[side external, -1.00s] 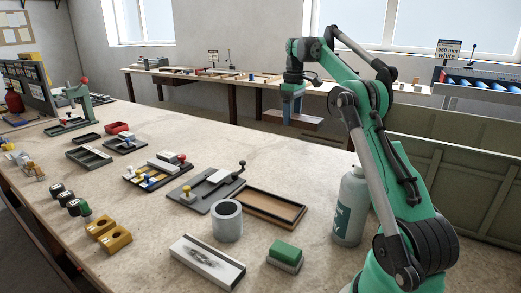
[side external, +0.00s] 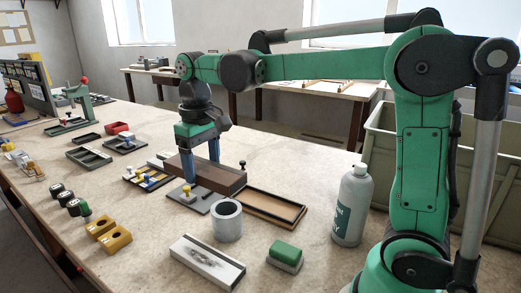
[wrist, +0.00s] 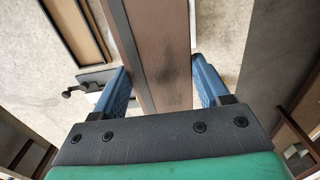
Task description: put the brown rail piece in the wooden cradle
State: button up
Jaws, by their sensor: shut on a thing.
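The brown rail piece (side external: 220,177) is a long dark brown bar with a flat top. My gripper (side external: 201,172) is shut on it, with one blue finger on each side. In the wrist view the rail piece (wrist: 155,50) runs lengthwise between the fingers (wrist: 162,88). It is low over the grey lever plate (side external: 190,203) and covers much of it; I cannot tell whether they touch. A shallow wooden tray (side external: 285,222) with a dark rim lies right of the rail piece, also at upper left in the wrist view (wrist: 70,22). I cannot tell whether this is the cradle.
A grey cylinder (side external: 227,228) stands in front of the plate. A white channel block (side external: 200,270) and a green-topped block (side external: 285,256) are nearer. Yellow blocks (side external: 112,238) are at the left.

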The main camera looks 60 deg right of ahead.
jog(key=w+d+r, duration=0.1)
jog(key=w+d, duration=0.2)
jog(key=d, duration=0.4)
jog(key=r, duration=0.1)
send_over(288, 184)
jog(key=shift+s, duration=0.1)
notch_tip(288, 184, down, 20)
jog(key=shift+r, duration=0.25)
